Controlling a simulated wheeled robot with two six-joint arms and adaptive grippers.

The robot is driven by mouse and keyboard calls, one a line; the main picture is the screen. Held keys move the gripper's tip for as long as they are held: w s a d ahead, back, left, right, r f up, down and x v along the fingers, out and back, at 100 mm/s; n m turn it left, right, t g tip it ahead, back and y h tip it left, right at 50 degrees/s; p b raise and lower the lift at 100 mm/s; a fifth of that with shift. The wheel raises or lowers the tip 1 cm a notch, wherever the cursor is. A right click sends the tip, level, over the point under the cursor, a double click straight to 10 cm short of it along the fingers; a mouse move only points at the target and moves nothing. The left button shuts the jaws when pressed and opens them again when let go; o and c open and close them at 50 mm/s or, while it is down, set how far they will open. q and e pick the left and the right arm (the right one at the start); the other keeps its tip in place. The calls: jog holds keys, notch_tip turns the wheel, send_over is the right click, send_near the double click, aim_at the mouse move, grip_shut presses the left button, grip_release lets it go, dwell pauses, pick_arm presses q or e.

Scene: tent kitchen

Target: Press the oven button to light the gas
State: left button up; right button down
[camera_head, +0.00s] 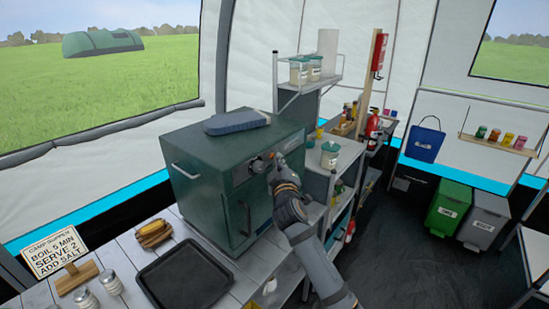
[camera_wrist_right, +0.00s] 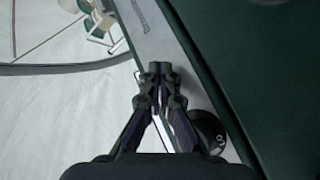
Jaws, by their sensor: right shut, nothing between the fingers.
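The dark green oven (camera_head: 200,143) stands on the slatted counter. Its control panel, with a round knob (camera_head: 258,165), faces right in the head view. My right gripper (camera_head: 277,161) is shut and empty, with its tips at the panel, close beside the knob. In the right wrist view the shut fingertips (camera_wrist_right: 160,68) lie over the grey panel strip (camera_wrist_right: 160,30), and a black knob (camera_wrist_right: 210,130) shows beside the fingers. I cannot tell whether the tips touch the panel. The button cannot be made out; the gripper may hide it. My left gripper is not in view.
A blue-grey item (camera_head: 236,122) lies on the oven. A shelf unit (camera_head: 345,155) stands close behind my right gripper.

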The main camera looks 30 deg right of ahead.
dwell(0.4)
jog(key=shift+s+d, duration=0.3)
jog(key=shift+s, duration=0.45)
jog(key=s, duration=0.1)
jog(key=s+d, duration=0.1)
jog(key=s, duration=0.1)
jog(key=s+d, duration=0.1)
jog(key=shift+s, duration=0.3)
dwell(0.4)
